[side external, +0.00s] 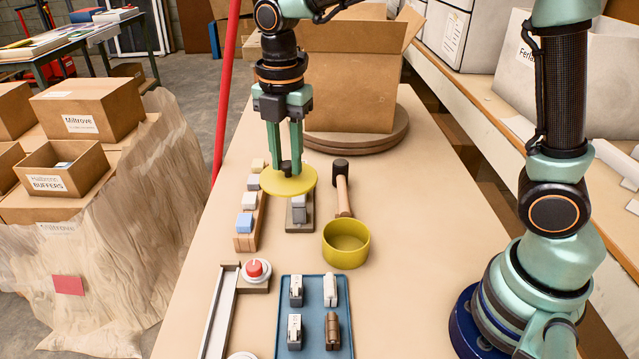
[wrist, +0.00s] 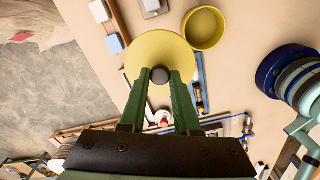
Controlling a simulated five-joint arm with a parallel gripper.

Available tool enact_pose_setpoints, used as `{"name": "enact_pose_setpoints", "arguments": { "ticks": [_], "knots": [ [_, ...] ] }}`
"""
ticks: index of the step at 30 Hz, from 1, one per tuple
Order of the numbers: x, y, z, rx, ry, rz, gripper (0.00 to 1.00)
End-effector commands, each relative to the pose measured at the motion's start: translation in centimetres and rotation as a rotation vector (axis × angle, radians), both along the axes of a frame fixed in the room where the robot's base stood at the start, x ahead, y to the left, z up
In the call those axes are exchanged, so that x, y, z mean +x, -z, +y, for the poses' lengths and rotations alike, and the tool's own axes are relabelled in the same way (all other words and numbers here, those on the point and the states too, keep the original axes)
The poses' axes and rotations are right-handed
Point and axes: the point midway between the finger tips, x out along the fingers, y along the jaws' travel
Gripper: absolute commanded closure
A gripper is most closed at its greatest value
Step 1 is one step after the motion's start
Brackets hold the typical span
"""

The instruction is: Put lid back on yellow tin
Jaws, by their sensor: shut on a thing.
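My gripper (side external: 290,160) is shut on the dark knob of the round yellow lid (side external: 288,184). The lid is held roughly level above the table, up and to the left of the tin in the side external view. The yellow tin (side external: 346,243) stands upright and open on the table, apart from the lid. In the wrist view the lid (wrist: 150,52) hangs between my fingertips (wrist: 160,76), and the open tin (wrist: 203,28) shows just beyond it to the upper right.
A hammer (side external: 342,188) lies behind the tin. A wooden rack (side external: 249,238) with several coloured blocks stands left of the lid, and a grey block (side external: 299,212) is partly under it. A blue tray (side external: 313,345) with several small parts and a red button (side external: 255,269) are in front.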

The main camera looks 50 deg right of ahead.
Motion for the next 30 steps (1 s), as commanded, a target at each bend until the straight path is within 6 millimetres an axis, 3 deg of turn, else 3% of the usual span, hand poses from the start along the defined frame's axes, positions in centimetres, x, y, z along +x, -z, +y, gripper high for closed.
{"name": "enact_pose_setpoints", "arguments": {
  "ticks": [3, 6, 18, 30],
  "knots": [
    [-0.1, -0.8, -0.2, 0.000, 0.001, -0.001, 1.00],
    [-0.7, -0.4, -1.1, -0.001, 0.002, 0.002, 1.00],
    [-6.0, 5.1, -6.7, 0.000, 0.003, 0.001, 1.00],
    [-7.4, 7.4, -7.7, -0.001, 0.000, 0.002, 1.00]
  ]
}}
